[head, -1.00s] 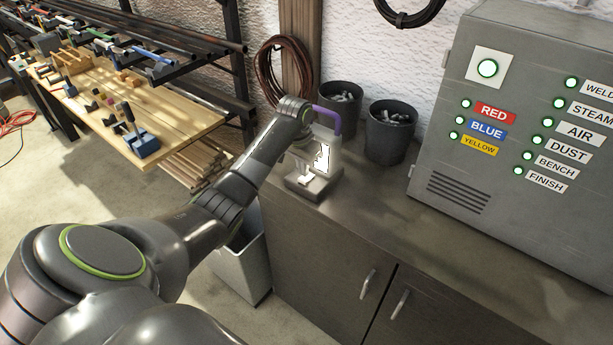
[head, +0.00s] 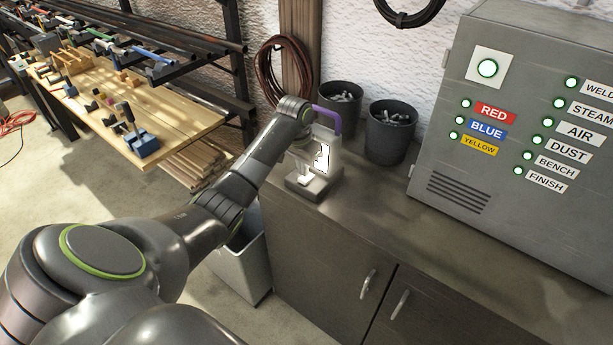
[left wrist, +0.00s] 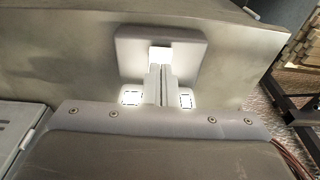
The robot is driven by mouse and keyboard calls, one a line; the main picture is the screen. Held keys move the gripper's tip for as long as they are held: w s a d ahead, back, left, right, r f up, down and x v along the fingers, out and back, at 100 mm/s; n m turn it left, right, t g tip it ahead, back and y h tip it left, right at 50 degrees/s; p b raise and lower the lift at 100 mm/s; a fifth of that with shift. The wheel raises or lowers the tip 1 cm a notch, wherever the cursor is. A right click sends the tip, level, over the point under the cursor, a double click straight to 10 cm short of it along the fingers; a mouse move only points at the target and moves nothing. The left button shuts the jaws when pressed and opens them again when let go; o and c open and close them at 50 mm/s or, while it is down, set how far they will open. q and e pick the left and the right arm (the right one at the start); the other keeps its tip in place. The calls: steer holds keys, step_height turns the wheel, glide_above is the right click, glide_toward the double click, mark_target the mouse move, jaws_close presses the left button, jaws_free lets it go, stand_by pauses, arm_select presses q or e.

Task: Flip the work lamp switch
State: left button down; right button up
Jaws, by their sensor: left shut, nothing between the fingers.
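My right gripper is not in view.
Two dark bins (head: 391,130) stand behind the lamp. A grey panel box (head: 450,150) with lit green lamps and labels stands to the right. The cabinet top (head: 390,195) in front of it is clear. A wooden workbench (head: 185,112) is at the left.

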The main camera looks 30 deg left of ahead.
mark_target(303, 179)
arm_select(q)
steer(key=shift+f+b, duration=0.3)
steer(key=shift+f, duration=0.55)
stand_by(0.3)
steer(key=shift+r+p, duration=0.85)
steer(key=shift+r, duration=2.7)
